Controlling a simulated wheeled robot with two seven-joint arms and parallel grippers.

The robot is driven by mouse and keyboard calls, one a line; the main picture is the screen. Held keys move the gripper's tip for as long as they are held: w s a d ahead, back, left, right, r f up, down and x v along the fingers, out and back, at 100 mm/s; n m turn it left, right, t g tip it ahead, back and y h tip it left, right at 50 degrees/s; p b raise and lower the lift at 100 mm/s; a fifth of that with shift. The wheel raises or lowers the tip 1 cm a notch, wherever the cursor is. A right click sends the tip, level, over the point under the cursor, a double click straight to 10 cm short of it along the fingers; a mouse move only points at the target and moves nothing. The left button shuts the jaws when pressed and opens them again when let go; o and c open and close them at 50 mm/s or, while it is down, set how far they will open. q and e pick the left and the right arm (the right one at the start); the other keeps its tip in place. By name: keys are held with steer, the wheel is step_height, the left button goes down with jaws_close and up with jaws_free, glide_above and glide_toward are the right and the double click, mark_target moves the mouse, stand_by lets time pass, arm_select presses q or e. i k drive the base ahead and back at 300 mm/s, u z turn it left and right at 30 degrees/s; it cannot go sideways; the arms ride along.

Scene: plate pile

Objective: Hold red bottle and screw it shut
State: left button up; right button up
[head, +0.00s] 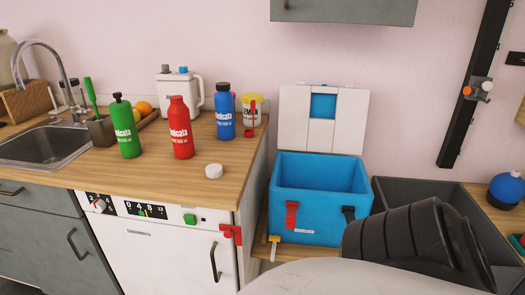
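The red bottle (181,132) stands upright on the wooden counter (85,168), a little back from its front edge. Its top is red and no separate cap shows on it. A round white cap (214,171) lies flat on the counter to the right of the bottle, near the front edge and apart from it. Neither of my grippers is in view. Only a dark ribbed part of my arm shows at the lower right, far from the bottle.
A green bottle (126,130) stands left of the red bottle and a blue bottle (224,114) behind right. A white jug (180,90) stands behind. An open blue cooler (319,200) and a grey crate (405,190) are right of the counter. The sink (45,146) is at left.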

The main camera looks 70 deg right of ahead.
mark_target(179, 116)
steer(key=z, duration=1.35)
